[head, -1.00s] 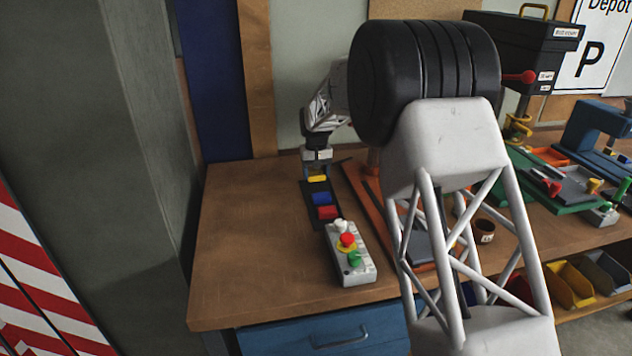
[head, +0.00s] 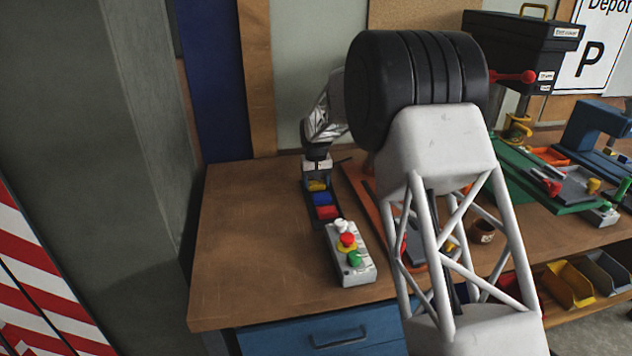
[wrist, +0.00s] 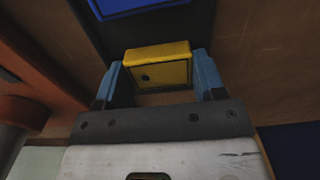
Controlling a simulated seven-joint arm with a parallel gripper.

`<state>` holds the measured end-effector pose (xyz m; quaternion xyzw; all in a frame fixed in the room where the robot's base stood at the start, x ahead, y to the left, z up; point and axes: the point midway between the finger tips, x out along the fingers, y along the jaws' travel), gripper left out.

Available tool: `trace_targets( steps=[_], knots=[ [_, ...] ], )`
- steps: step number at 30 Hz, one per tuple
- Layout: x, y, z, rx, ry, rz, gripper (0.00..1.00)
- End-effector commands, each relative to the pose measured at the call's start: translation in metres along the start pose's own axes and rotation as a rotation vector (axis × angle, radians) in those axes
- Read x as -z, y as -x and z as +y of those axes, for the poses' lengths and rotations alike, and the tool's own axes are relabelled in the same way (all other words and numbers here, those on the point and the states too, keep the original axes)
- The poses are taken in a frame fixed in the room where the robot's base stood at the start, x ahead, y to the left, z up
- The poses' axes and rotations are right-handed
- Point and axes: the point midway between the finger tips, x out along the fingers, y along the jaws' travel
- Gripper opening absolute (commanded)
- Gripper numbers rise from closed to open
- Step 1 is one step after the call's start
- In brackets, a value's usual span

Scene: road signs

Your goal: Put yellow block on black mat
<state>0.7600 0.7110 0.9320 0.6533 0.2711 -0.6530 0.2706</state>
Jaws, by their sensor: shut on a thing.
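The yellow block (head: 317,186) is at the far end of the black mat (head: 308,207) in the head view. My gripper (head: 317,177) points down over that end. In the wrist view the yellow block (wrist: 158,68) sits between the two blue fingers of my gripper (wrist: 160,75), which are shut on it. The dark mat (wrist: 155,32) shows beyond the block. I cannot tell whether the block touches the mat.
A blue block (head: 322,199) and a red block (head: 328,212) lie on the mat nearer the camera. A grey button box (head: 350,262) stands at its near end. An orange-edged board (head: 360,188) lies to the right. The wooden table (head: 250,240) is clear on the left.

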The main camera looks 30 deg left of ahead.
Motion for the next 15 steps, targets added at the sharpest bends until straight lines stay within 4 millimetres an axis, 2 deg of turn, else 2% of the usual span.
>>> trace_targets(
  steps=[1, 2, 6, 15],
  knots=[
    [0.0001, -0.0009, 0.0, 0.0, 0.0, 0.0, 0.36],
    [0.0001, -0.0009, 0.0, 0.0, 0.0, 0.0, 0.66],
    [0.0, -0.0009, 0.0, 0.0, 0.0, 0.0, 0.88],
    [0.0, -0.0006, 0.0, 0.0, 0.0, 0.0, 0.89]
  ],
)
